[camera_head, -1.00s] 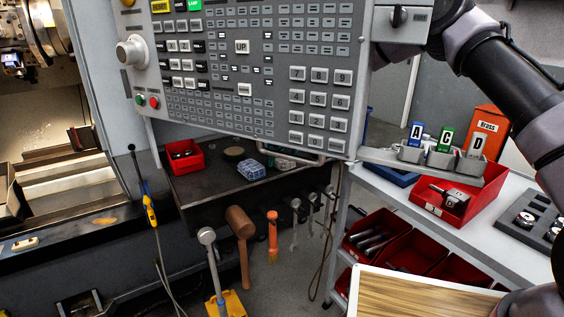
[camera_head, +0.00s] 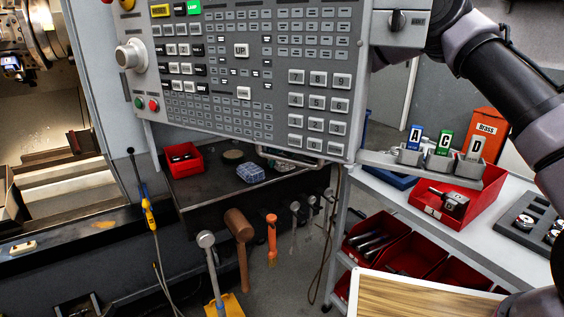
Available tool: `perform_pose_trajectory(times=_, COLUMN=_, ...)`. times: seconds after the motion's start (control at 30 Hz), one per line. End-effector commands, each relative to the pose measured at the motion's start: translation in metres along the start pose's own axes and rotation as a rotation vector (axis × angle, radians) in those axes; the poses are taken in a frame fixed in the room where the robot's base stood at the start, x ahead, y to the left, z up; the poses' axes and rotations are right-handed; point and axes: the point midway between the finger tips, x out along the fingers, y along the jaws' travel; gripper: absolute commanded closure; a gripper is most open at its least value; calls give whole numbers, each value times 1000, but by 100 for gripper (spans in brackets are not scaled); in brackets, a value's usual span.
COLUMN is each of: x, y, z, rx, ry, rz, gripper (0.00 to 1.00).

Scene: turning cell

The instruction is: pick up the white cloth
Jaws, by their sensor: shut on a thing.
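I cannot make out a white cloth in this view. A small blue and white block-like thing (camera_head: 250,172) lies on the dark bench top (camera_head: 215,190), below the control panel. A pale, patterned thing (camera_head: 284,166) lies just right of it, partly hidden by the panel's lower edge and handle; I cannot tell what it is.
The large control panel (camera_head: 240,100) blocks the upper middle. A red bin (camera_head: 184,160) stands on the bench; a mallet (camera_head: 238,240) and brushes hang at its front. At right, a grey-topped cart (camera_head: 400,202) carries a red tray (camera_head: 430,207). A wooden board (camera_head: 420,300) fills the lower right.

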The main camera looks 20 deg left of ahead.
Motion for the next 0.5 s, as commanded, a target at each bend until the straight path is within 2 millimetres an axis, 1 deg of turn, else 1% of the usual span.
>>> perform_pose_trajectory(times=0.17, x=-26, y=-1, z=11, rx=2, ry=-4, rz=0, gripper=73)
perform_pose_trajectory(times=0.27, x=-49, y=-1, z=21, rx=2, ry=-5, rz=-1, gripper=73)
perform_pose_trajectory(times=0.37, x=-77, y=-1, z=33, rx=2, ry=-6, rz=-1, gripper=73)
perform_pose_trajectory(times=0.5, x=-119, y=-1, z=50, rx=1, ry=-7, rz=-1, gripper=73)
